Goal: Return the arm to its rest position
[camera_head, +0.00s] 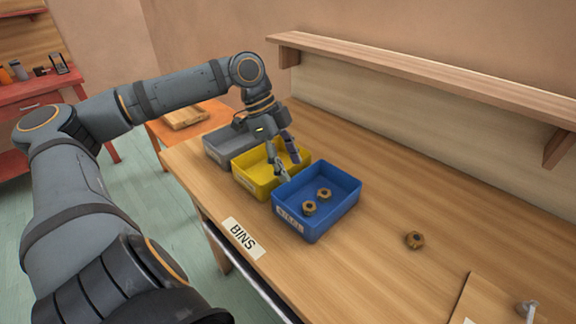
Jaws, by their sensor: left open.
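My left arm (180,90) reaches in from the left over the wooden table. My left gripper (287,170) is open and points down over the yellow bin (245,182), near the edge of the blue bin. I see nothing between its fingers. The blue bin (318,228) holds two brown ring-shaped pieces (310,208). My right gripper is not in view.
A grey bin (216,150) stands behind the yellow one. A third brown piece (414,240) lies on the table (375,285). A board (490,300) with a metal part (527,308) is at the lower right. A wall shelf (430,72) runs above.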

